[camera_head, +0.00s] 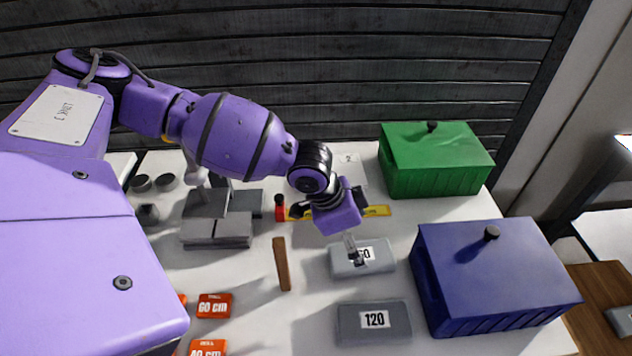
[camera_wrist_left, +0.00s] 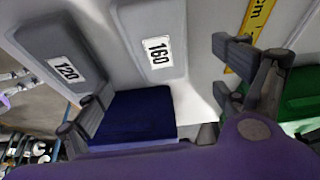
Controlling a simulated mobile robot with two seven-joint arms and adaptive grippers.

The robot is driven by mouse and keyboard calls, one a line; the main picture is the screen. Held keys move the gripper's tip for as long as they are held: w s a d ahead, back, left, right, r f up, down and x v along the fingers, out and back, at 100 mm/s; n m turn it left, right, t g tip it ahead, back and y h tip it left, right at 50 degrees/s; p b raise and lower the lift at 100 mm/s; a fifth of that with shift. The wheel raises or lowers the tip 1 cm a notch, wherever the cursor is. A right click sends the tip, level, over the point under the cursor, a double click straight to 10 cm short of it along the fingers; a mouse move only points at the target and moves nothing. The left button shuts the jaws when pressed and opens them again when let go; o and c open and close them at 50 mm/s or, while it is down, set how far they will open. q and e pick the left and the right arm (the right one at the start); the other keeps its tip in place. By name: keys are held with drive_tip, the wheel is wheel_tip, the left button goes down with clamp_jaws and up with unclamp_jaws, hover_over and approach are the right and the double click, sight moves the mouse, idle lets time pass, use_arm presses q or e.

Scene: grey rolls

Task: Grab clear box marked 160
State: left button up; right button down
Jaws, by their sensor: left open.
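The box marked 160 (camera_head: 378,262) is a low grey box with a white label, lying on the white table right of centre. In the head view my gripper covers the label's first digit. In the left wrist view the box (camera_wrist_left: 135,25) shows its full 160 label between my fingers' directions. My left gripper (camera_head: 352,248) is above the box, pointing down, with its fingers spread and nothing between them. In the wrist view the two dark fingers (camera_wrist_left: 165,90) stand wide apart. Whether they touch the box cannot be told. My right gripper is not in view.
A similar box marked 120 (camera_head: 372,335) lies just in front. A blue lidded box (camera_head: 490,275) stands close on the right, a green one (camera_head: 435,160) behind. A brown stick (camera_head: 282,264), yellow ruler (camera_head: 376,211), grey blocks (camera_head: 218,228) and orange blocks (camera_head: 214,305) lie around.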

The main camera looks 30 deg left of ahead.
use_arm(q)
drive_tip(key=shift+a+r, duration=0.2)
drive_tip(key=shift+a, duration=0.15)
drive_tip(key=shift+f, duration=0.25)
drive_tip(key=x, duration=0.6)
drive_tip(key=shift+s+d+f, duration=0.1)
drive_tip(key=shift+s+f, duration=0.2)
drive_tip(key=shift+w+f, duration=0.15)
drive_tip(key=shift+f, duration=0.15)
drive_tip(key=shift+c, duration=0.3)
drive_tip(key=c, duration=1.3)
